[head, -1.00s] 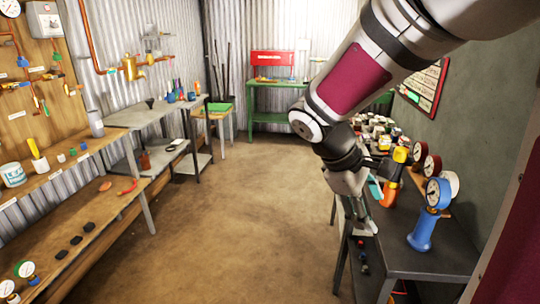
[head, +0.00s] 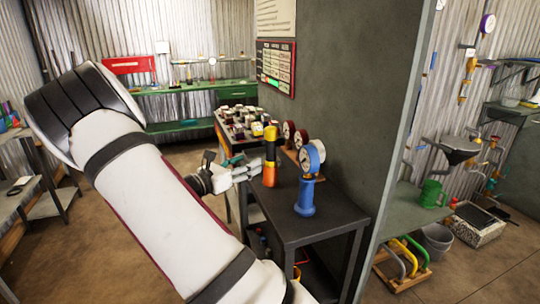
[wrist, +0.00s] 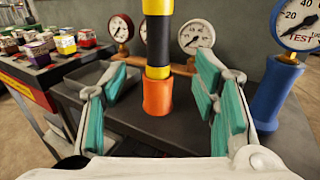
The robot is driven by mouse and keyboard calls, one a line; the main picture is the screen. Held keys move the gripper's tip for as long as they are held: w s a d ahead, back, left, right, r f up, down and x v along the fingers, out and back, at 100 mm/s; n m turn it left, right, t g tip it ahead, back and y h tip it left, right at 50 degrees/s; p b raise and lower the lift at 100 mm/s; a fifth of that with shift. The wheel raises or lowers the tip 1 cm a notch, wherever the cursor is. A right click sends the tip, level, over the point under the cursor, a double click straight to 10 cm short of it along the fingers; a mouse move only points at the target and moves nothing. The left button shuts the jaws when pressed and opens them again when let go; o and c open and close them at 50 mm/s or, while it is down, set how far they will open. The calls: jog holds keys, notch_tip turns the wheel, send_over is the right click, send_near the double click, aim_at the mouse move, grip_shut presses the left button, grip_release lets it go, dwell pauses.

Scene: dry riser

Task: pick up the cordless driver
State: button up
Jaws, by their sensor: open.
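The driver (head: 270,157) stands upright on the dark table, with a yellow and black upper part and an orange lower end. In the wrist view the driver (wrist: 158,96) stands between my two fingers, its top cut off by the frame. My gripper (head: 246,168) is open, with teal pads, and reaches toward the driver from the left in the head view. In the wrist view my gripper (wrist: 162,60) has a finger on each side, with gaps to the driver. I cannot tell how deep the driver is between the fingers.
A blue gauge (head: 307,178) stands close to the right of the driver. Several small jars (wrist: 40,45) crowd a table to the left. A grey wall (head: 345,90) rises behind the dark table (head: 325,218).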

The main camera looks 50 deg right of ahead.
aim_at(267, 152)
jog(key=d, duration=0.6)
jog(key=shift+s+d, duration=0.3)
jog(key=shift+d, duration=0.1)
jog(key=d, duration=0.5)
grip_shut()
